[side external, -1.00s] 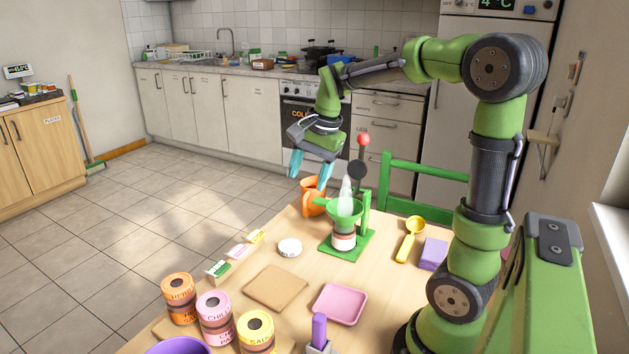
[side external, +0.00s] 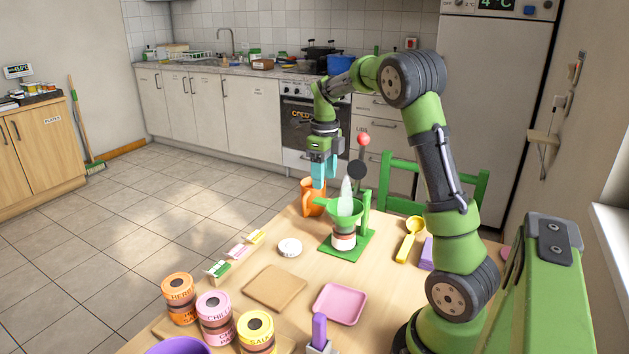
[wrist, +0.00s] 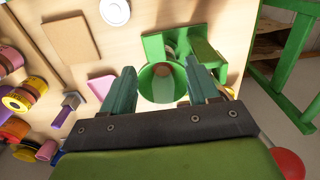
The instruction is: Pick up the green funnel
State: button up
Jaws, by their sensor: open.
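The green funnel (side external: 345,210) sits upright in a green stand (side external: 366,238), over a small jar with a white and reddish band (side external: 343,241). A pale, whitish cone shape shows above its mouth; I cannot tell what it is. My gripper (side external: 325,178) points down, open and empty, above the table's far side, higher than the funnel and a little left of it in the side view. In the wrist view the funnel's round mouth (wrist: 158,90) appears between my two teal fingers (wrist: 160,70). The fingers partly cover its edges and look apart from it.
An orange jug (side external: 311,198) stands close behind and left of the funnel. A yellow scoop (side external: 408,240) lies right. A white lid (side external: 289,247), brown board (side external: 274,287) and pink tray (side external: 339,304) lie in front.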

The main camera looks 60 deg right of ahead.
aim_at(321, 200)
notch_tip(321, 200, down, 4)
jog(key=shift+f, duration=0.25)
jog(key=shift+w+a+f, duration=0.1)
jog(key=shift+a+f, duration=0.05)
jog(key=shift+f, duration=1.15)
jog(key=shift+w+a+f, duration=0.1)
jog(key=shift+a+f, duration=0.05)
jog(key=shift+f, duration=1.15)
jog(key=c, duration=1)
jog(key=shift+r, duration=0.1)
jog(key=shift+c, duration=0.2)
